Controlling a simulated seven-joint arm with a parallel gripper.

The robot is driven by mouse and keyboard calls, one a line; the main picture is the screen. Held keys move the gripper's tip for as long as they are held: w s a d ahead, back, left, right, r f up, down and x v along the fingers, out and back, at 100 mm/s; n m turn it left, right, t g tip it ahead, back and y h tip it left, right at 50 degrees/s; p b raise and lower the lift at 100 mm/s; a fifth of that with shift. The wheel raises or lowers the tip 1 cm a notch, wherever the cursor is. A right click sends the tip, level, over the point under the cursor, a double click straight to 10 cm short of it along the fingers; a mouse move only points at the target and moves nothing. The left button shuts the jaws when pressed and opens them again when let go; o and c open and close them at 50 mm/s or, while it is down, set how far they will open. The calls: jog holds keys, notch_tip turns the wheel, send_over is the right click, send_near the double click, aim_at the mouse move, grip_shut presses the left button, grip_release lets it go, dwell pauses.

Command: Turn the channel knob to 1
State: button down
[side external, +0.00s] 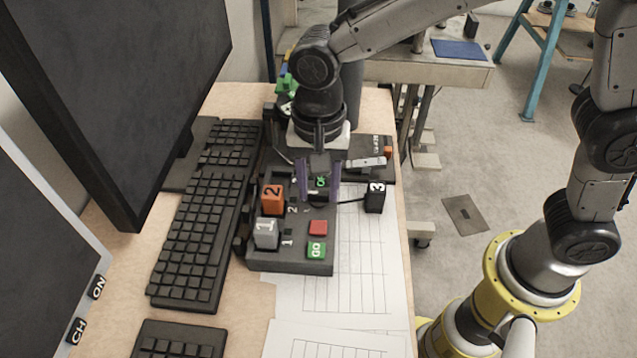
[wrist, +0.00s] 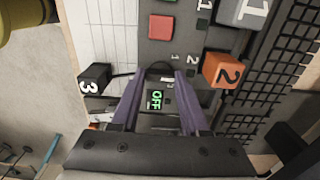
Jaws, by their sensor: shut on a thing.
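A dark control panel (side external: 290,262) lies on the table with a red button (side external: 318,228), a green GO button (side external: 316,250) and printed numbers. My gripper (side external: 320,196) points down over its middle, with purple fingers. In the wrist view, the fingertips (wrist: 159,76) stand on either side of a dark round knob (wrist: 160,71), which they hold.
Blocks marked orange 2 (side external: 272,198), grey 1 (side external: 266,233) and black 3 (side external: 375,198) stand around the panel. A keyboard (side external: 200,225) and monitor (side external: 115,90) are at the left. Paper sheets (side external: 362,270) lie flat at the right.

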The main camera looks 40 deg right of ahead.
aim_at(319, 192)
jog(key=shift+n, duration=0.4)
jog(key=n, duration=0.3)
jog(key=shift+r, duration=0.1)
jog(key=shift+n, duration=2.5)
jog(key=shift+c, duration=2)
grip_release()
notch_tip(319, 192, up, 14)
jog(key=shift+d, duration=0.1)
